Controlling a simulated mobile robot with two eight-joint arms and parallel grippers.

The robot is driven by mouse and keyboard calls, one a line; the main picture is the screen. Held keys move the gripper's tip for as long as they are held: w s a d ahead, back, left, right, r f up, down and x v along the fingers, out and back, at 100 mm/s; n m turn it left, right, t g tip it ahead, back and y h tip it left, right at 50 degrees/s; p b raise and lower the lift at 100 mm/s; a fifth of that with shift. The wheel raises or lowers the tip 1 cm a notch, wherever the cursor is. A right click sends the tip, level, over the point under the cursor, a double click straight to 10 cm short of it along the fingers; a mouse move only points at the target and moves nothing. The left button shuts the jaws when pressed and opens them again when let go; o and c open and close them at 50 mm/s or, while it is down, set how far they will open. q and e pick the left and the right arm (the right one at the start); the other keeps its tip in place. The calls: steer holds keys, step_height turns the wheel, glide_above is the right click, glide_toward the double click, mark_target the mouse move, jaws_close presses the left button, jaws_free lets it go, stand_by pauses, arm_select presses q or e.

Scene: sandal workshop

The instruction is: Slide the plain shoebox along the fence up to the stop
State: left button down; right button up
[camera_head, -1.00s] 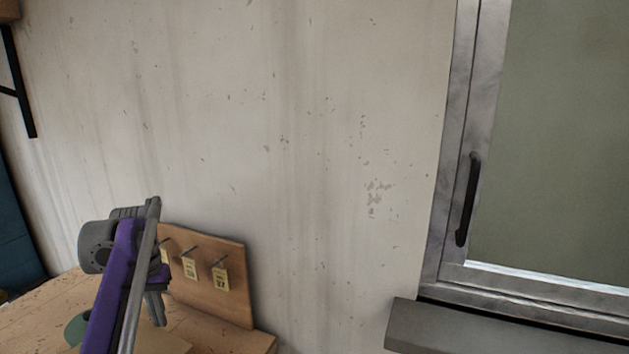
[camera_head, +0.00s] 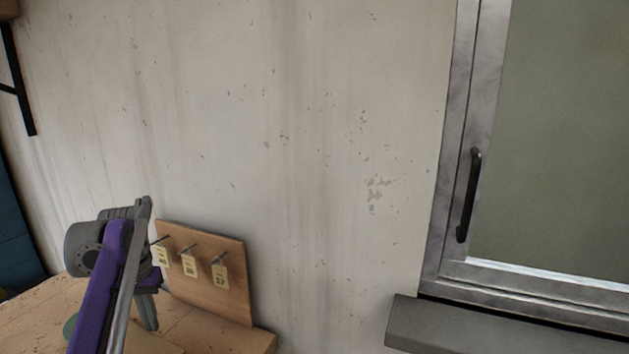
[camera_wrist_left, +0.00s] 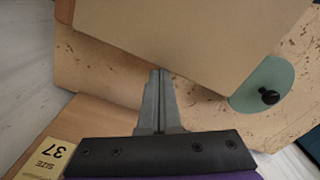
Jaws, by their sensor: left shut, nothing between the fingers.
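The plain tan shoebox (camera_wrist_left: 190,35) fills the top of the left wrist view, its near edge running across the picture. My left gripper (camera_wrist_left: 158,74) is shut and empty, its fingertips right at that edge; I cannot tell whether they touch it. In the head view my left gripper (camera_head: 150,322) points down over the wooden bench, and a pale tan piece of the box (camera_head: 152,342) shows beside it, mostly cut off and hidden. I cannot make out the fence or the stop for certain. My right gripper is not in view.
A wooden board with hooks and yellow size tags (camera_head: 228,300) stands at the bench's back, close to my left gripper. A green rounded piece with a black knob (camera_wrist_left: 275,78) lies by the box. A grey sill (camera_head: 480,335) and window are right.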

mark_target(131, 344)
arm_select(q)
steer(key=shift+s+a+b, duration=0.25)
steer(key=shift+s+a, duration=0.1)
steer(key=shift+s, duration=0.5)
steer(key=shift+s+a+b, duration=0.2)
steer(key=shift+s+a, duration=0.1)
steer(key=shift+s, duration=0.5)
steer(key=shift+s+a+b, duration=0.25)
steer(key=shift+s+a, duration=0.1)
steer(key=shift+s, duration=0.5)
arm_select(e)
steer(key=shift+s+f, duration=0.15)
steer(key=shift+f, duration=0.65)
arm_select(q)
steer(key=shift+s+a+b, duration=0.1)
steer(key=shift+s+a, duration=0.35)
steer(key=shift+s, duration=0.6)
steer(key=shift+s+a+b, duration=0.15)
steer(key=shift+s+a, duration=0.25)
steer(key=shift+s, duration=0.6)
steer(key=shift+s+a+b, duration=0.1)
steer(key=shift+s+a, duration=0.35)
steer(key=shift+s, duration=0.6)
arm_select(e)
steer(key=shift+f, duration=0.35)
arm_select(q)
steer(key=shift+w, duration=0.1)
